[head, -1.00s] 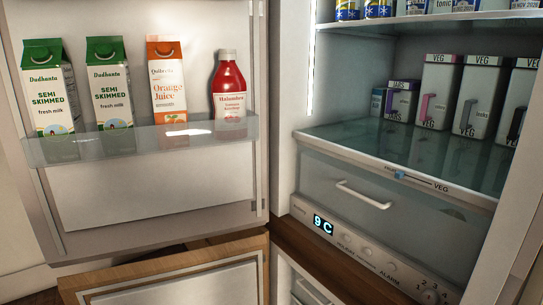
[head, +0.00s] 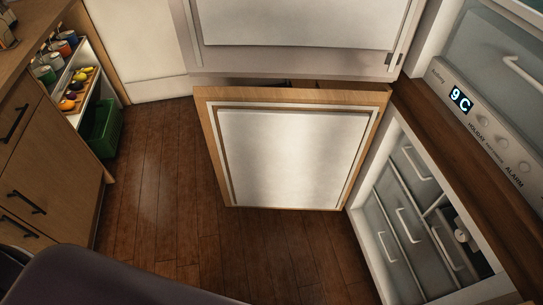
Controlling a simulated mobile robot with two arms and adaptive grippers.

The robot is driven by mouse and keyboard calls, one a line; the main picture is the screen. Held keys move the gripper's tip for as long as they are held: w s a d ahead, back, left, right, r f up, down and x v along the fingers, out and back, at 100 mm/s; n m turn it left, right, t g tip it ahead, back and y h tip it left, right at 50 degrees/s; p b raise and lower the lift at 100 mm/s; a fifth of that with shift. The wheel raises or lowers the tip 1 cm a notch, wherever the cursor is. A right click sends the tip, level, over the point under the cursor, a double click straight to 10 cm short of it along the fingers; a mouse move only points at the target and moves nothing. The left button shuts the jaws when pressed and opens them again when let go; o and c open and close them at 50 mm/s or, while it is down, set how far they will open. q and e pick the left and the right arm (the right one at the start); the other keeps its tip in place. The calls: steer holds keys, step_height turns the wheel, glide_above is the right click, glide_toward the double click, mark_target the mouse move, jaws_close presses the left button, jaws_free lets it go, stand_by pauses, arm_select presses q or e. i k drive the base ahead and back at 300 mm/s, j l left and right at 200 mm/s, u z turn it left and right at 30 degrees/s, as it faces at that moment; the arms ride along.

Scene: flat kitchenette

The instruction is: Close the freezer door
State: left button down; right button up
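The freezer door (head: 290,155) stands wide open in the middle of the head view. It has a wooden edge and a pale inner panel, and it hangs from the right, beside the freezer compartment. The freezer compartment (head: 416,222) is at the lower right, with several drawers with light handles. Above the freezer door, the fridge door (head: 290,62) is also open. Neither of my grippers shows in the head view.
Wooden floor (head: 165,200) is clear to the left of the freezer door. Wooden drawers (head: 35,160) stand at the left, with a green bin (head: 103,128) beyond them. A dark rounded shape (head: 110,280) fills the bottom left. The fridge control panel (head: 480,115) reads 9 C.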

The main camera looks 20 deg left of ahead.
mark_target(269, 147)
steer(key=i+j+u, duration=0.25)
steer(key=j+u, duration=0.2)
steer(key=i+j+u, duration=0.3)
steer(key=j+u, duration=0.15)
steer(key=i+j+u, duration=0.4)
steer(key=i+j+z, duration=0.15)
steer(key=i, duration=0.3)
steer(key=i+j+z, duration=0.2)
steer(key=i, duration=0.3)
steer(key=i+z, duration=0.2)
steer(key=z, duration=0.25)
steer(key=i+j+z, duration=0.15)
steer(key=z, duration=0.35)
steer(key=i+j+z, duration=0.15)
steer(key=z, duration=0.3)
steer(key=i+j+z, duration=0.1)
steer(key=z, duration=0.4)
steer(key=i+j+z, duration=0.1)
steer(key=z, duration=0.35)
steer(key=i+j+z, duration=0.1)
steer(key=j+z, duration=0.55)
steer(key=z, duration=0.3)
steer(key=j+z, duration=0.3)
steer(key=z, duration=0.15)
steer(key=j+z, duration=0.35)
